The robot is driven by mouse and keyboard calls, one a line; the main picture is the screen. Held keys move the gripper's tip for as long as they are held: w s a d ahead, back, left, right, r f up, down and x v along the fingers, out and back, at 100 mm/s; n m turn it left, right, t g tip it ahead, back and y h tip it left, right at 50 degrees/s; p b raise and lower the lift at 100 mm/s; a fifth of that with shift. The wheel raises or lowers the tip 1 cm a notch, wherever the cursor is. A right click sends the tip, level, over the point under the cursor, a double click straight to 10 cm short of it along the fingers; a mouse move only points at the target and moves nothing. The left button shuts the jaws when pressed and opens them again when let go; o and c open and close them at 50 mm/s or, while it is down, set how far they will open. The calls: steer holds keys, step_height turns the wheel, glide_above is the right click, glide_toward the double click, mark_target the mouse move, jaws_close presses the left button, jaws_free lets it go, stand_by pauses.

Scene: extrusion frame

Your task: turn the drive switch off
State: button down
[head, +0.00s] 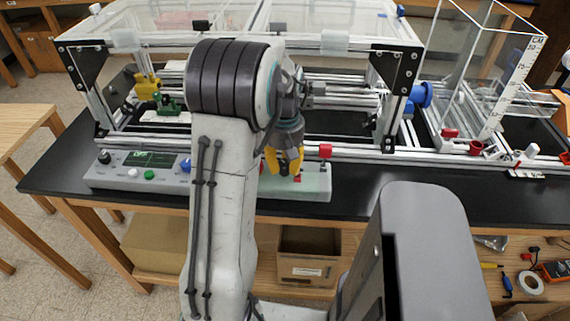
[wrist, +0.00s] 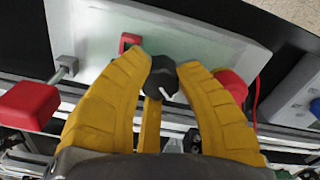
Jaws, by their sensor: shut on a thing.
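A dark rotary knob (wrist: 160,70) with a white pointer line stands on a pale panel (wrist: 195,42) in the wrist view. I take it to be the drive switch, though no label is readable. My gripper (wrist: 163,82) has its yellow fingers closed around the knob from both sides. The pointer line slants across the knob's near face. In the head view my gripper (head: 284,165) reaches down to the pale panel (head: 315,186) at the bench's front edge, and its fingers hide the knob there.
A red button (wrist: 130,41) and a round red knob (wrist: 232,82) flank the fingers. A red block (wrist: 27,104) on a rod stands left. In the head view, a console (head: 120,175) with a screen sits left on the black bench (head: 430,190), below a clear-topped extrusion frame (head: 350,152).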

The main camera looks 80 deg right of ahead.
mark_target(284, 162)
stand_by(0.3)
steer(key=c, duration=0.9)
jaws_free()
step_height(284, 162, up, 12)
steer(key=shift+f, duration=0.1)
stand_by(0.7)
